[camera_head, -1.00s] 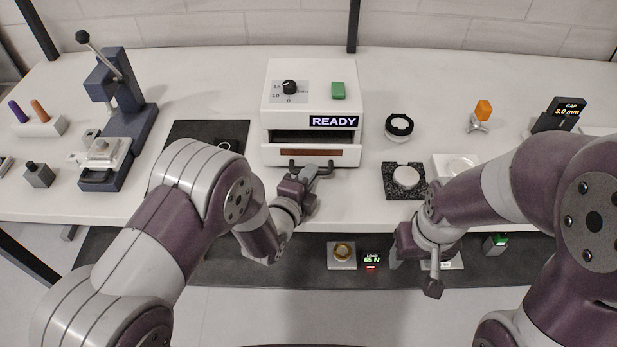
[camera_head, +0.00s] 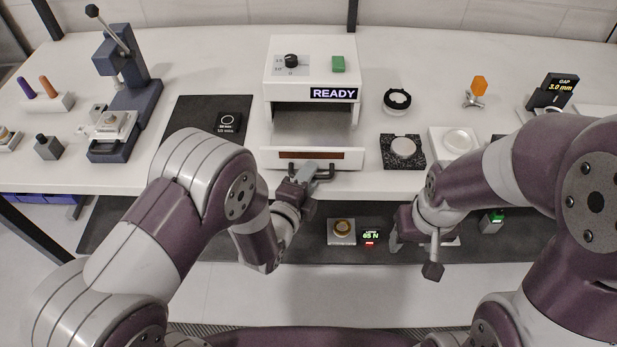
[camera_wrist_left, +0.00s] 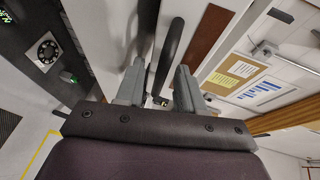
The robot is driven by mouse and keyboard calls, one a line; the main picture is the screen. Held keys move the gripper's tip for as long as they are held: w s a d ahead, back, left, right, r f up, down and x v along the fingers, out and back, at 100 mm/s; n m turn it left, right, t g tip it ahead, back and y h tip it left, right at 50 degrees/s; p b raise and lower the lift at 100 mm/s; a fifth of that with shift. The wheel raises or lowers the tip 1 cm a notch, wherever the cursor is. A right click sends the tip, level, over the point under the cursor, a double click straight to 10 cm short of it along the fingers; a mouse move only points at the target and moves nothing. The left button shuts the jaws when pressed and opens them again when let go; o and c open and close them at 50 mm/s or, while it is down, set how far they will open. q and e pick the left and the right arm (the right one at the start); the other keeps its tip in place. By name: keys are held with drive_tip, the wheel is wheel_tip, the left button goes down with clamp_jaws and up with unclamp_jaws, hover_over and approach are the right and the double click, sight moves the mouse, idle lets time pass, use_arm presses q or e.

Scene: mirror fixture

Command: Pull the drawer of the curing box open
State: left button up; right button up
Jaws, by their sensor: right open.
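The white curing box (camera_head: 312,80) stands at the back middle, its display reading READY. Its drawer (camera_head: 350,159) stands out toward me, with an open gap between box and drawer front. The front has a reddish-brown strip and a dark bar handle (camera_head: 327,174). My left gripper (camera_head: 309,174) is at the handle. My right gripper (camera_head: 415,246) is open and empty, low at the table's front edge.
A blue press (camera_head: 130,90) and a black mat (camera_head: 190,115) lie left of the box. A black ring (camera_head: 397,100), a dark square with a white disc (camera_head: 403,148) and a white tray (camera_head: 440,135) lie right. A lower shelf (camera_head: 300,240) runs below the table front.

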use_arm(q)
drive_tip(key=v, duration=1.2)
drive_tip(key=shift+s, duration=0.3)
drive_tip(key=shift+a, duration=0.1)
drive_tip(key=w+a+f+n+g+y, duration=0.1)
drive_tip(key=w+a+n+g+y, duration=0.35)
drive_tip(key=n, duration=0.55)
drive_tip(key=s+a+r+n+g+y+p, duration=0.1)
drive_tip(key=s+a+r+n+g, duration=0.2)
drive_tip(key=s+a+n+g, duration=0.5)
drive_tip(key=s+n, duration=0.1)
drive_tip(key=n, duration=0.2)
drive_tip(key=shift+g+y, duration=0.35)
